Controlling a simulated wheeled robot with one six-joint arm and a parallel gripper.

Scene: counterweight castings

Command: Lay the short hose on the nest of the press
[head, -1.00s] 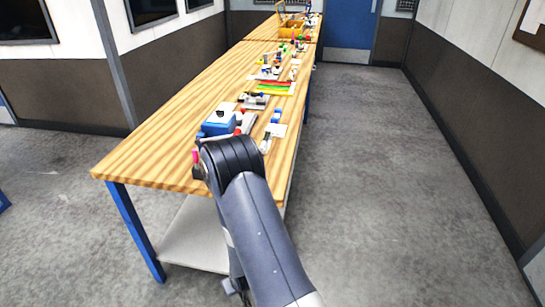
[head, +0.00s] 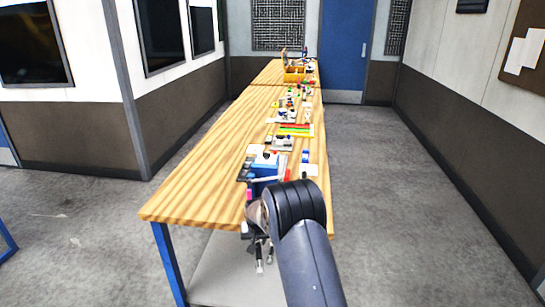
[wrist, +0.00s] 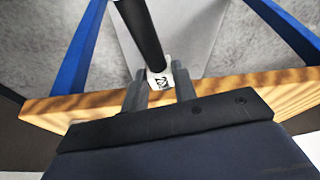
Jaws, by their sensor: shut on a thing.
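In the wrist view, my gripper (wrist: 160,84) is shut on a black tube (wrist: 144,35), which looks like the short hose. A white tag with a dark mark shows on the tube between the fingers. The tube extends toward the top of the wrist picture, over the floor beyond the table edge. In the head view, my gripper (head: 263,261) hangs beside the near end of the table, below its top; the hose cannot be made out there. A blue unit with a white top (head: 265,168) stands at the table's near end. It may be the press; its nest cannot be made out.
The long wooden table (head: 195,187) runs away from me, with bare wood on its left side. A red, green and yellow tray (head: 296,130) and several small parts lie farther along. An orange box (head: 294,75) stands at the far end. Floor on the right is clear.

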